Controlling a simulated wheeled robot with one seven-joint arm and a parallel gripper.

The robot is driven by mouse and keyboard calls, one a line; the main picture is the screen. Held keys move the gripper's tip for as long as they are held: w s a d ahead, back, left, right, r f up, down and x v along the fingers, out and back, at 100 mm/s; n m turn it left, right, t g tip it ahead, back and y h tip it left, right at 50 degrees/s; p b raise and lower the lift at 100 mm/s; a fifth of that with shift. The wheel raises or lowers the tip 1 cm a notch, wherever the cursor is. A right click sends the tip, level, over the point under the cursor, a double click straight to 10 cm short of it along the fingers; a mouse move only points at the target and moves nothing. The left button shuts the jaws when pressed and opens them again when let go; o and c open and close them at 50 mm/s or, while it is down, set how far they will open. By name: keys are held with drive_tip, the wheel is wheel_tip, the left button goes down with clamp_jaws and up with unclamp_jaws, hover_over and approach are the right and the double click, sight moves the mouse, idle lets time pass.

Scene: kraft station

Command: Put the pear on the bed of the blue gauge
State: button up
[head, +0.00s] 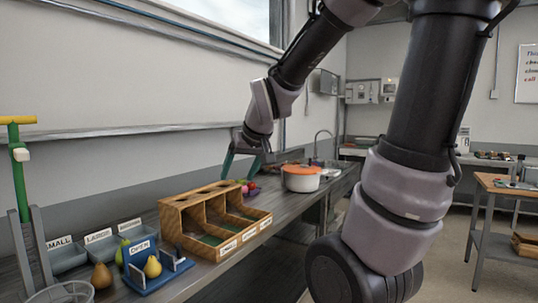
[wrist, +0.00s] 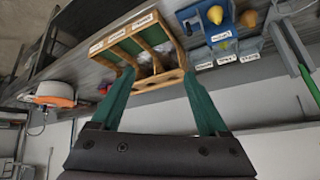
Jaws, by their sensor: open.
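The blue gauge (head: 140,250) stands on the bench at the lower left, with an "OPEN" label on its upright plate. A yellow pear (head: 153,267) sits at the gauge, apparently on its bed between the uprights. A brownish pear (head: 101,276) stands on the bench just left of the gauge. In the wrist view the gauge (wrist: 208,33) is at the top, with the yellow pear (wrist: 216,14) on it and the brownish pear (wrist: 248,18) beside it. My gripper (head: 243,163) is open and empty, beyond the wooden divided box and well away from the pears. It also shows in the wrist view (wrist: 157,75).
The wooden box (head: 180,225) stands between my gripper and the gauge. Grey labelled bins (head: 100,247) are behind the gauge, with a green fruit (head: 122,252) near it. An orange-lidded white pot (head: 301,180) and a bowl of fruit (head: 252,192) are further back. A green-and-yellow post (head: 19,170) rises at left.

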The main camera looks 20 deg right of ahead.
drive_tip(key=s+d+r+m, duration=0.3)
drive_tip(key=s+r, duration=0.3)
drive_tip(key=s, duration=0.6)
drive_tip(key=shift+d+m, duration=0.2)
drive_tip(key=shift+m, duration=0.3)
drive_tip(key=shift+r, duration=0.1)
